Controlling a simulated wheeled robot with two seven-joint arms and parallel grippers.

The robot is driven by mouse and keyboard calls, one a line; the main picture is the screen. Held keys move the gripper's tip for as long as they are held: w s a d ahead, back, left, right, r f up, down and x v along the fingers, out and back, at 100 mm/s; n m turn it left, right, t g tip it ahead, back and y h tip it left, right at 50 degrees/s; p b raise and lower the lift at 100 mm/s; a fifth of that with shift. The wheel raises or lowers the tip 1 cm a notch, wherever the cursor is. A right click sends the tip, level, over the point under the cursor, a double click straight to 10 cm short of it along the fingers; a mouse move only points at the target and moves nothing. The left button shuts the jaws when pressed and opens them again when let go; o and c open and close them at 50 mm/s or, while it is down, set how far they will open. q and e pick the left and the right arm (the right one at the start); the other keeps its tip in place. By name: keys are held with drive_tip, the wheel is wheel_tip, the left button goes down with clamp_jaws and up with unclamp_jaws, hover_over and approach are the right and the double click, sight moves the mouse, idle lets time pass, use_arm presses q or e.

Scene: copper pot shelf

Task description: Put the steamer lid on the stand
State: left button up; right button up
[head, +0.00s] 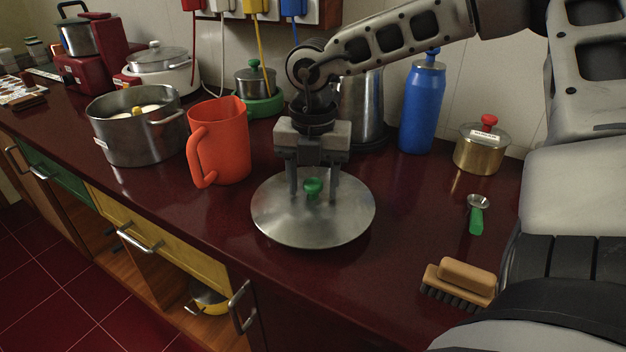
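A wide round silver lid (285,222) with a green knob (313,187) is at the middle of the dark red counter; it appears to lie flat. It looks like the steamer lid. My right gripper (313,187) points down over it. Its two fingers are apart, one to each side of the knob, with gaps between them and the knob. A small silver pot with a green-knobbed lid (256,82) sits on a green base (263,107) behind; I cannot tell whether this base is the stand. My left gripper is not in view.
An orange jug (219,143) stands left of the lid, and a large steel pot (137,137) farther left. A steel vessel (361,110), blue bottle (422,105) and brass pot (481,151) stand behind and right. A scoop (477,218) and brush (460,282) lie at the right.

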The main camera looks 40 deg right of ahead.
sight(313, 183)
wheel_tip(313, 183, up, 12)
drive_tip(key=shift+r+p, duration=0.2)
drive_tip(key=shift+p, duration=0.15)
idle(0.8)
